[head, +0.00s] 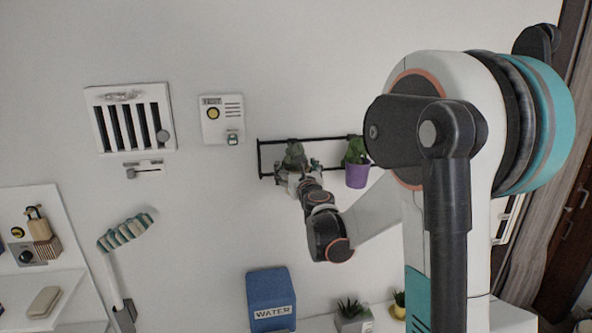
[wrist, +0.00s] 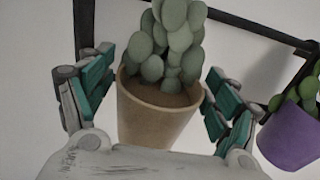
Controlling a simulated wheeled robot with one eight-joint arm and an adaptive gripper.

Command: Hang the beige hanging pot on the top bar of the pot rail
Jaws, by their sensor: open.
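The beige pot (wrist: 155,115) with a round-leaved green plant stands upright between the two teal-padded fingers of my gripper (wrist: 160,92) in the wrist view. The fingers are open, one on each side of the pot, with a narrow gap visible at the left. In the head view the plant (head: 294,155) shows at the left part of the black pot rail (head: 325,139), close to its top bar, and my gripper (head: 297,178) is just below. The pot body is mostly hidden there. I cannot clearly see its hook on the bar.
A purple pot (head: 357,176) with a green plant hangs on the rail to the right; it also shows in the wrist view (wrist: 291,137). A blue water box (head: 271,298) and small potted plants (head: 352,312) are below. The wall left of the rail holds a button panel (head: 221,119).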

